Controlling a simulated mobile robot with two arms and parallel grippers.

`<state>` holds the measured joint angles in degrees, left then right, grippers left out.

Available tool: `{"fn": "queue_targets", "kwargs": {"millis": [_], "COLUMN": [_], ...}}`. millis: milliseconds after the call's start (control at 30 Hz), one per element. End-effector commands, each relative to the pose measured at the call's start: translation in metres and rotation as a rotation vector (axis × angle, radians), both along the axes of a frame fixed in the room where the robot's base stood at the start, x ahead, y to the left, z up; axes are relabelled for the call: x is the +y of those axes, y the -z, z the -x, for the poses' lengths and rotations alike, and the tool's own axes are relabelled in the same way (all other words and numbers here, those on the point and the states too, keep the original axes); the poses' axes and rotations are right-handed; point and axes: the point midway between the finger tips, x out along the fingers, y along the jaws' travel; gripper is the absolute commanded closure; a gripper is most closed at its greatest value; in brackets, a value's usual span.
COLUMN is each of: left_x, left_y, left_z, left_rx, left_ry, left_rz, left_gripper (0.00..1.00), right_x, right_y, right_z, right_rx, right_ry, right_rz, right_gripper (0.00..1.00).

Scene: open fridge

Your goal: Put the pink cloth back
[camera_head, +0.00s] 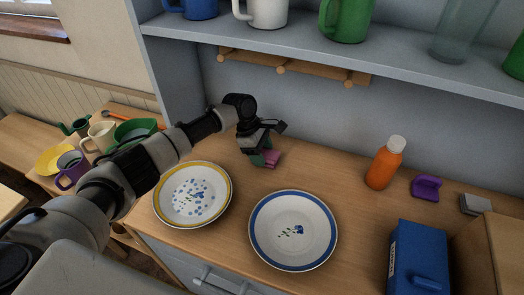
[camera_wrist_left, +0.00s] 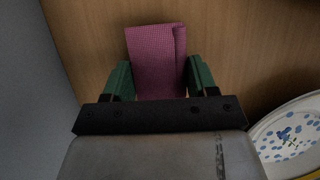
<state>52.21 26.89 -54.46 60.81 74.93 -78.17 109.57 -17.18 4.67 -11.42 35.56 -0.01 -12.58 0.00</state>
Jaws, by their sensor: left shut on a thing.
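The pink cloth (camera_head: 272,158) is at my left gripper (camera_head: 262,157), over the back of the wooden counter behind the two plates. In the left wrist view the folded pink cloth (camera_wrist_left: 156,60) lies between the two green fingers of the left gripper (camera_wrist_left: 158,85), which are shut on it. Whether the cloth touches the counter I cannot tell. My right gripper is not in view.
A yellow-rimmed plate (camera_head: 191,195) and a blue-rimmed plate (camera_head: 293,231) lie in front. An orange bottle (camera_head: 385,163), a purple object (camera_head: 426,188) and a blue carton (camera_head: 418,262) stand to the right. A wooden peg rail (camera_head: 290,68) hangs under the shelf (camera_head: 300,45) with mugs.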

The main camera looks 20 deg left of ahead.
Motion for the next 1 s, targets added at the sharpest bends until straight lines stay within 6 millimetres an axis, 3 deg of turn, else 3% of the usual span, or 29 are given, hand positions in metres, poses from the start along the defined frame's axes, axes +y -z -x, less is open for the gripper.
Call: {"fn": "queue_targets", "kwargs": {"millis": [200,233,400,733,1000], "left_x": [0.000,0.000,0.000,0.001,0.018], "left_y": [0.002,0.002,0.002,-0.003,-0.043], "left_z": [0.000,0.000,0.000,0.000,-0.001], "left_rx": [0.001,0.001,0.000,-0.001,-0.003], "left_ry": [-0.001,-0.001,0.000,0.000,0.000], "left_rz": [0.000,0.000,0.000,0.000,0.000], "left_gripper": [0.61,0.41,0.17,0.17,0.17], "right_x": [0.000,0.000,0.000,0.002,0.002], "right_y": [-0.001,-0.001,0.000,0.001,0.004], "right_z": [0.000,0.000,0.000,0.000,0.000], "right_rx": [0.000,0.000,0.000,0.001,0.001], "right_ry": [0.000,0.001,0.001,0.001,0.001], "right_rz": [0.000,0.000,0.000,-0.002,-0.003], "right_gripper": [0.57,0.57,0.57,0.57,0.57]}}
